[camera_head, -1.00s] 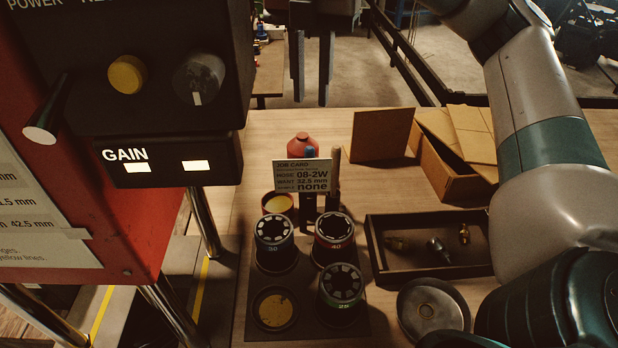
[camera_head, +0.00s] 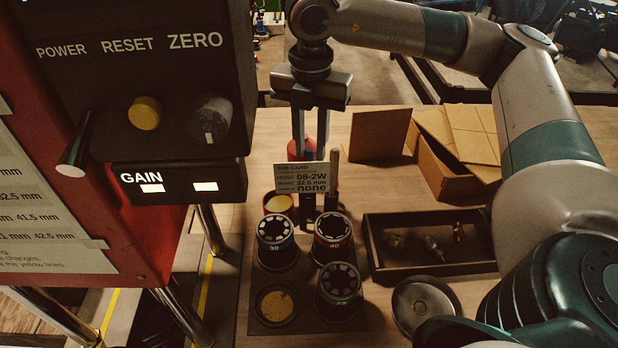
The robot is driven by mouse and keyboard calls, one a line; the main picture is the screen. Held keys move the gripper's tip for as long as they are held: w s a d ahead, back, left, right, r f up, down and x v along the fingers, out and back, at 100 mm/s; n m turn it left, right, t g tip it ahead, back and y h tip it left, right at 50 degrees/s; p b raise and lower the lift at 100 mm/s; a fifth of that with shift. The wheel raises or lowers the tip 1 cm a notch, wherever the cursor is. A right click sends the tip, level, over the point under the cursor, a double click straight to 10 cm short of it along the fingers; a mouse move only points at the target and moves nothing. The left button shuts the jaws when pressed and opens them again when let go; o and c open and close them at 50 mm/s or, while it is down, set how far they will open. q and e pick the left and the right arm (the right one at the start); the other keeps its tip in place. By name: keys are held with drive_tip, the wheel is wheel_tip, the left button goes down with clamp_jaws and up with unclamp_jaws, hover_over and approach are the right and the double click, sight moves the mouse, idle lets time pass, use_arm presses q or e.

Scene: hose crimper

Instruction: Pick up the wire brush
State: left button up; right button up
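A dark upright handle (camera_head: 334,167), which looks like the wire brush's, stands just right of the job card. Its lower part is hidden behind the card and the dies, and I cannot make out bristles. My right gripper (camera_head: 310,155) points down behind the job card (camera_head: 302,178). Its two fingers are apart, with the right finger just left of the handle. The fingertips are partly hidden by the card, and I cannot tell whether they touch anything. My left gripper is not in view.
A red bottle (camera_head: 294,151) shows behind the fingers. Dies, including a blue-banded one (camera_head: 275,232) and a red-banded one (camera_head: 332,228), stand in front. A dark tray (camera_head: 378,262) with fittings, a round metal dish (camera_head: 426,302) and an open cardboard box (camera_head: 437,172) lie right. The control panel (camera_head: 180,60) fills the left.

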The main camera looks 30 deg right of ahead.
drive_tip(key=shift+f+p, duration=0.4)
drive_tip(key=shift+p, duration=0.15)
wheel_tip(320, 180, down, 3)
drive_tip(key=shift+a+p, duration=0.1)
drive_tip(key=shift+p, duration=0.8)
drive_tip(key=shift+w+f, duration=0.1)
drive_tip(key=shift+f, duration=0.6)
clamp_jaws()
